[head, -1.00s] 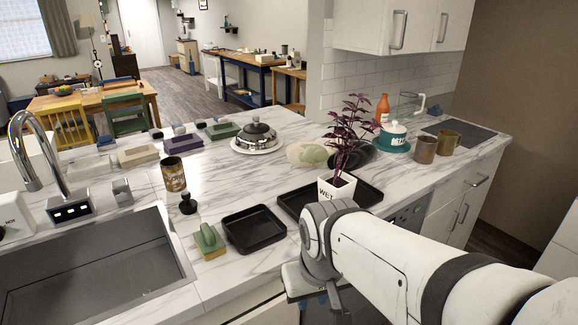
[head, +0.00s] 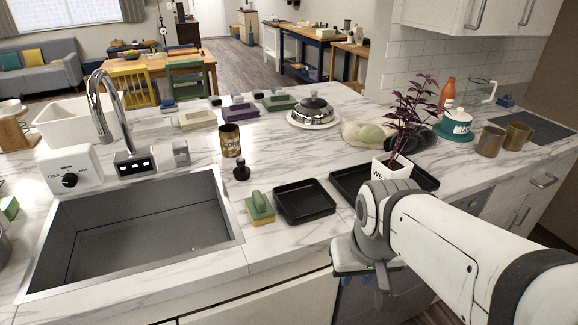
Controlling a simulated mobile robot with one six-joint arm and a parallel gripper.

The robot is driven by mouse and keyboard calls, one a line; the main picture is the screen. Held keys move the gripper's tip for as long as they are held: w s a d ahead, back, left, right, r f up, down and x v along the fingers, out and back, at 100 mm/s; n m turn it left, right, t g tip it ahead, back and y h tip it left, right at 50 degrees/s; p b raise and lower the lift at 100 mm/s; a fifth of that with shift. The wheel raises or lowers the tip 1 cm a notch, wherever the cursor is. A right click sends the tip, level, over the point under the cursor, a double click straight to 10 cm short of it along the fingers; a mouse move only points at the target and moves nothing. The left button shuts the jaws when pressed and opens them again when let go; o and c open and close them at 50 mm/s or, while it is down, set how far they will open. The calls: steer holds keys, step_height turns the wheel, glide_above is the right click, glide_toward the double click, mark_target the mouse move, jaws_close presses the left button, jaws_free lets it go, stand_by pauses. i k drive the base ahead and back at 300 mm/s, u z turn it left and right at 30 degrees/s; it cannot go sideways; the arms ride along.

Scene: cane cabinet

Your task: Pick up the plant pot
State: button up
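The plant pot (head: 393,168) is white with dark lettering and holds a plant with dark purple leaves (head: 411,108). It stands upright at the black tray (head: 345,178) on the right part of the marble counter. My arm's wrist hides its lower part. My gripper (head: 375,275) is low in front of the counter's front edge, nearer to me than the pot and apart from it. Its fingers are mostly hidden under the wrist, so I cannot see whether they are open.
A smaller black tray (head: 304,202) and a green and yellow sponge (head: 260,208) lie left of the pot. The sink (head: 140,235) is further left. A teal-lidded pot (head: 457,124), an orange bottle (head: 447,92) and two brown mugs (head: 491,141) stand behind right.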

mark_target(391, 165)
steer(key=z, duration=0.85)
steer(key=k, duration=1.25)
steer(key=z, duration=1.15)
steer(key=i, duration=0.5)
steer(key=u, duration=0.6)
steer(key=i, duration=1.2)
steer(key=u, duration=1.05)
steer(key=i, duration=0.4)
steer(key=u, duration=0.2)
steer(key=k, duration=0.75)
steer(key=u, duration=0.2)
